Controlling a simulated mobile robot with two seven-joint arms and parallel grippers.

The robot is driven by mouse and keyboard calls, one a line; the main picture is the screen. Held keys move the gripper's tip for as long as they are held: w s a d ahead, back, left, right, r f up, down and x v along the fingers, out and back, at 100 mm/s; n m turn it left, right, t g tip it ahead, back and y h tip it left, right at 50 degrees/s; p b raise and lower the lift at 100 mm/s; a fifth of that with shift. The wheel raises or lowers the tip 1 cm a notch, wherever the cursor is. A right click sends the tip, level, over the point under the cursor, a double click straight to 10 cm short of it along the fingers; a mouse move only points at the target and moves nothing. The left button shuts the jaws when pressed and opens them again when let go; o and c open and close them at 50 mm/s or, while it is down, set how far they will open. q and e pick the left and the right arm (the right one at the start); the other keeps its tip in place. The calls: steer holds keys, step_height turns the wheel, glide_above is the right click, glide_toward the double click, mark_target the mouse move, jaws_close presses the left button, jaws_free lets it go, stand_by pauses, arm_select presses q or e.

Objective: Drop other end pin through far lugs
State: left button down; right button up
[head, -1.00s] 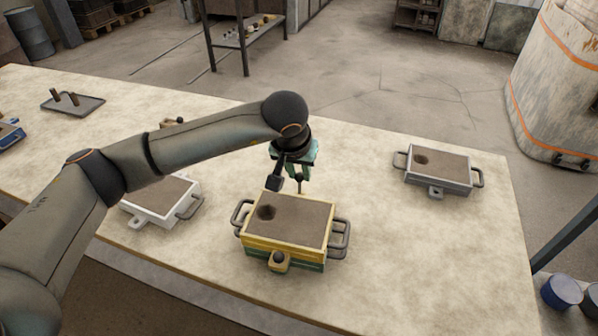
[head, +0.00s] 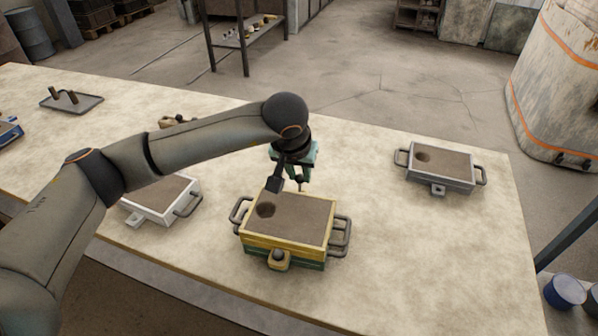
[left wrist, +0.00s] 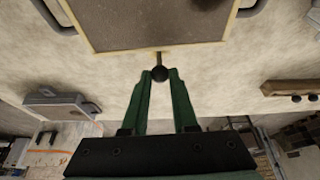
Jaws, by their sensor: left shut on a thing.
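A moulding box with a yellow upper half (head: 262,240) and a green lower half (head: 258,255) stands at the front middle of the table, filled with brown sand with one round hole. A dark ball-headed pin (head: 278,256) sits at its near lug (head: 279,265). My left gripper (head: 301,179) is at the far side of the box, shut on another pin. In the left wrist view, the green fingers (left wrist: 160,76) close around this pin's dark ball head (left wrist: 159,73), with its thin shank beside the box's edge. The far lugs are hidden in the head view. My right gripper is not in view.
A grey sand-filled box (head: 438,168) stands at right and a white one (head: 160,200) at left, partly behind my left arm. A tray (head: 72,103) with brown pegs lies at the far left.

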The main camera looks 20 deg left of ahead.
arm_select(q)
steer(key=shift+f+b, duration=1.05)
steer(key=shift+f, duration=0.15)
steer(key=shift+c, duration=0.2)
jaws_free()
stand_by(0.4)
steer(key=shift+r, duration=0.15)
steer(key=shift+r+p, duration=1.8)
steer(key=shift+r, duration=1.15)
steer(key=shift+f, duration=0.1)
